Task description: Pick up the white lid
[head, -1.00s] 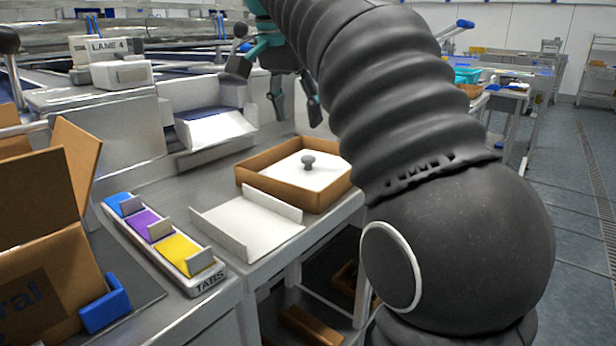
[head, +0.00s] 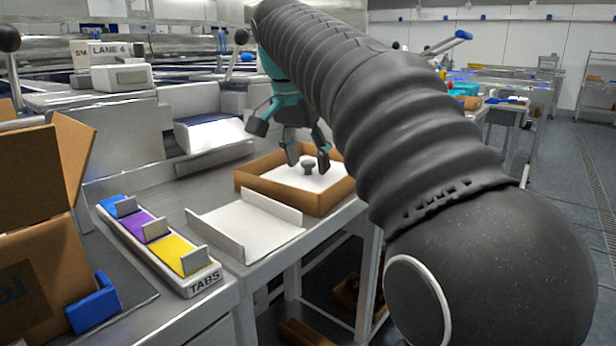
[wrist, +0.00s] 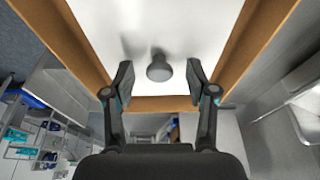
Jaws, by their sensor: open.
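The white lid (head: 322,181) lies inside a shallow brown box (head: 265,185) on the metal bench. A grey knob (head: 308,166) stands up from the lid's middle. My gripper (head: 308,160) is open, with its fingertips at either side of the knob in the head view. In the wrist view the knob (wrist: 159,68) shows between the two open fingers, with a gap on each side. The white lid (wrist: 200,30) fills the box behind it. I cannot tell exactly how high the fingertips are above the lid.
An empty white tray (head: 245,228) sits in front of the box. A tab holder (head: 203,283) with blue, purple and yellow tabs stands to the left, near an open carton (head: 45,235). The box walls (wrist: 65,45) rise around the lid.

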